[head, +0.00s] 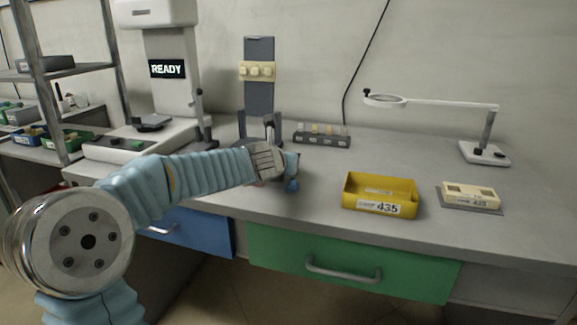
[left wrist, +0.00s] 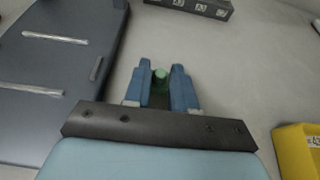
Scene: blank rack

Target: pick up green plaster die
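The green plaster die (left wrist: 160,76) shows in the left wrist view, with its round lighter green end between my left fingers and a darker green part below it. My left gripper (left wrist: 161,84) has one blue finger on each side of the die. I cannot tell whether the fingers press on it or stand just clear. In the head view my left gripper (head: 292,184) points down low over the grey bench, left of the yellow bin, and hides the die. My right gripper is in neither view.
On the bench (head: 335,165) stand a yellow bin (head: 380,209) marked 435, a cream block on a dark pad (head: 470,197), a dark rack (head: 322,140) and a magnifier lamp (head: 484,152). A machine reading READY (head: 167,69) stands left. Bench is clear between rack and bin.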

